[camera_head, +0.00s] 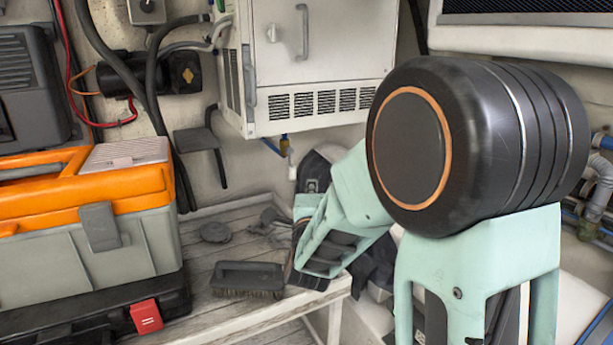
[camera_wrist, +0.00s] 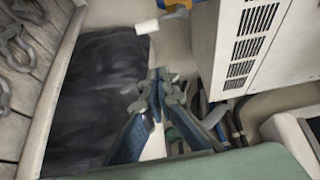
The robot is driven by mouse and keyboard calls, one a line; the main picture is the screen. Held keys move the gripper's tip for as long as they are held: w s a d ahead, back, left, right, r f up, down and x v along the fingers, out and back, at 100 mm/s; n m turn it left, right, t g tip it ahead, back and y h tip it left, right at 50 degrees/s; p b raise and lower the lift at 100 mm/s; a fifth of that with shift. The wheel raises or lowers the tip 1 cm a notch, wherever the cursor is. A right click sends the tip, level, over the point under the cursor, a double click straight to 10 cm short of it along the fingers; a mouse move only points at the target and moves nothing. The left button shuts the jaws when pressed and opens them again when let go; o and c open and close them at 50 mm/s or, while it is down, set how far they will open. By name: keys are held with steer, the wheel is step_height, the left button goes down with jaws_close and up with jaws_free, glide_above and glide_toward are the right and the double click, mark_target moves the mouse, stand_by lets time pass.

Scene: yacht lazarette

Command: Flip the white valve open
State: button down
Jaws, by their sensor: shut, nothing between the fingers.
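The white valve handle (camera_wrist: 147,26) shows as a small pale cylinder near the top of the wrist view, beside a yellow-orange fitting (camera_wrist: 176,4). In the head view the white piece (camera_head: 292,170) hangs below a brass fitting (camera_head: 284,146) under the white cabinet. My gripper (camera_wrist: 156,78) is shut and empty in the wrist view. Its fingertips are apart from the white handle, which lies above them and slightly left in that picture. In the head view my arm covers much of the area, and I cannot make out the fingertips there.
The white vented cabinet (camera_head: 318,65) is close to the valve, and its vents (camera_wrist: 250,42) show in the wrist view. A wooden bench (camera_head: 215,262) holds a brush (camera_head: 247,277). An orange-grey toolbox (camera_head: 75,245) stands at left. Pipes (camera_head: 598,185) run at right.

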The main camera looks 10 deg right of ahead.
steer(key=shift+s+d+m, duration=0.1)
steer(key=shift+d+m, duration=0.15)
steer(key=shift+m, duration=0.05)
steer(key=p+x, duration=0.2)
steer(key=x, duration=0.8)
steer(key=shift+s+a+r+p, duration=0.1)
steer(key=shift+a+p, duration=0.05)
steer(key=shift+a, duration=0.85)
steer(key=shift+s+a+r+p, duration=0.1)
steer(key=shift+s+a+p, duration=0.05)
steer(key=shift+a, duration=0.85)
